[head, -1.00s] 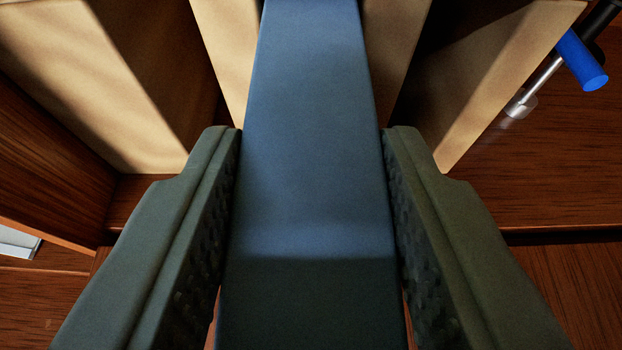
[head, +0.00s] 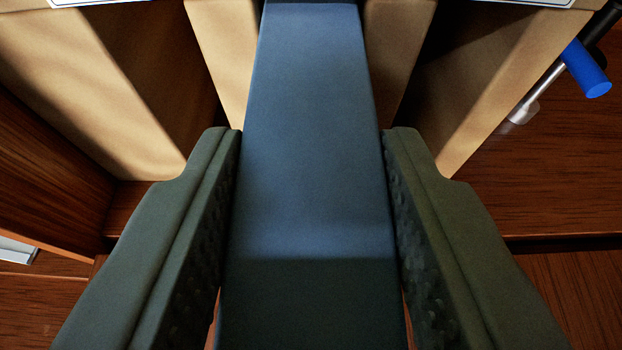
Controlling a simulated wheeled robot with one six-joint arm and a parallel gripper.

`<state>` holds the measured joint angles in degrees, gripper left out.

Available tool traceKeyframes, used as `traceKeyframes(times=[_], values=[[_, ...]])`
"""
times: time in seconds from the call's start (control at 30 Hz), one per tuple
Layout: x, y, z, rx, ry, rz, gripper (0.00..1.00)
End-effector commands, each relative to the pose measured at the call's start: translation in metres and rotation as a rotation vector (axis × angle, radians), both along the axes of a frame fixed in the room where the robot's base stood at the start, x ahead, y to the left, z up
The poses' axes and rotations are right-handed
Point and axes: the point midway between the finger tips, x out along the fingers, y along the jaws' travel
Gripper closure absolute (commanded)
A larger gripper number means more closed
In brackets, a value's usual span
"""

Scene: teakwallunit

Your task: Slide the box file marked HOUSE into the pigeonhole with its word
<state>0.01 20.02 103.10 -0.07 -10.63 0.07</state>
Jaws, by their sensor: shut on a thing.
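A blue box file (head: 305,150) fills the middle of the view, its long narrow face toward me. No word shows on the part of it in view. My gripper (head: 312,150) is shut on it, one finger against each side. The far end of the file reaches between pale wooden uprights (head: 218,50) of the pigeonholes, one close on its left and one on its right. The lower edges of white label plates (head: 510,2) show at the top of the view; their words are cut off. The inside of the opening is hidden behind the file.
A blue cylinder on a metal rod (head: 586,70) stands right of the pigeonholes. A dark brown wooden panel (head: 45,165) rises at the left. A small pale object (head: 15,250) lies at the left edge. Brown wooden surface (head: 555,180) shows bare at the right.

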Motion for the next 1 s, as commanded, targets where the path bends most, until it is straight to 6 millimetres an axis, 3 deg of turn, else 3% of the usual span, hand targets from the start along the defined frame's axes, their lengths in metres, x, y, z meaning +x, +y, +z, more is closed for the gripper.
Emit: traceKeyframes(times=[1.0], values=[[0.0081, 0.0000, 0.0003, 0.000, -0.001, 0.000, 1.00]])
